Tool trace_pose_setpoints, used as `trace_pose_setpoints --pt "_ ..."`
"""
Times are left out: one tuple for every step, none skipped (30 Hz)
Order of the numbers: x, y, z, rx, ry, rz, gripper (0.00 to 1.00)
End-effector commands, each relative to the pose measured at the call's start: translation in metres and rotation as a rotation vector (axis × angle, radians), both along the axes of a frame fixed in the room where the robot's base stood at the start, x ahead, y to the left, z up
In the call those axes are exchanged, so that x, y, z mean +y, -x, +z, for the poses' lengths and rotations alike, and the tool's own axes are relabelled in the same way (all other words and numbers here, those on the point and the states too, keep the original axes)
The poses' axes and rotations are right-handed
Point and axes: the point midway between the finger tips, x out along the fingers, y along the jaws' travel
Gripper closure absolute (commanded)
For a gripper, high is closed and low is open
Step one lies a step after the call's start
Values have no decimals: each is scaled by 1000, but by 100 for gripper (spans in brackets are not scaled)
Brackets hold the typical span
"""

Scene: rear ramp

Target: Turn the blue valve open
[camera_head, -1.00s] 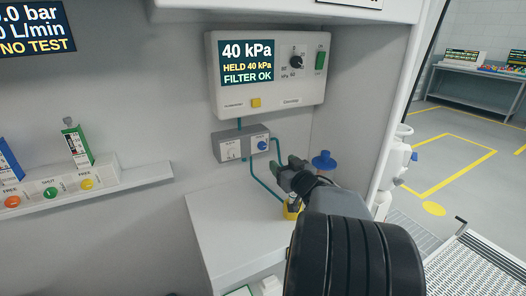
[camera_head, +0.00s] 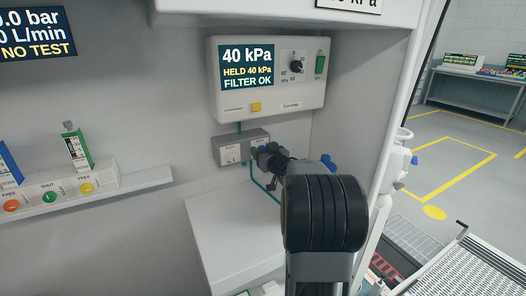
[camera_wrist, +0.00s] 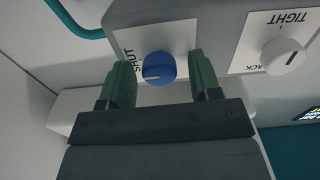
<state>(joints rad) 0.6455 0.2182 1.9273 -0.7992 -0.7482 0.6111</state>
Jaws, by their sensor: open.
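The blue valve (camera_wrist: 159,67) is a round knob with a white pointer line, on a white plate on a grey box (camera_head: 228,150). In the wrist view the word SHUT shows on its plate, and the pointer lies towards that word. My gripper (camera_wrist: 161,80) is open, with one green-padded finger on each side of the knob. A gap shows between the knob and each finger; whether they touch it in depth I cannot tell. In the head view my gripper (camera_head: 262,153) is in front of the right part of the box and hides the knob.
A white knob (camera_wrist: 284,56) marked TIGHT is on the same box. A control panel (camera_head: 268,77) reading 40 kPa hangs above. A teal hose (camera_head: 262,184) runs below the box. The white counter (camera_head: 225,225) is clear where visible.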

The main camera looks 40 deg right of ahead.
Motion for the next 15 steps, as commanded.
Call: trace_pose_setpoints --pt "0 -1 0 0 0 0 42" --pt "0 -2 0 0 0 0 42" --pt "0 -2 0 0 0 0 42" --pt "0 -2 0 0 0 0 42" --pt "0 -2 0 0 0 0 42" --pt "0 -2 0 0 0 0 42" --pt "0 -2 0 0 0 0 42" --pt "0 -2 0 0 0 0 42" --pt "0 -2 0 0 0 0 42" --pt "0 -2 0 0 0 0 44" --pt "0 -2 0 0 0 0 47" --pt "0 -2 0 0 0 0 51" --pt "0 -2 0 0 0 0 54" --pt "0 -2 0 0 1 0 57" --pt "0 -2 0 0 1 0 60"
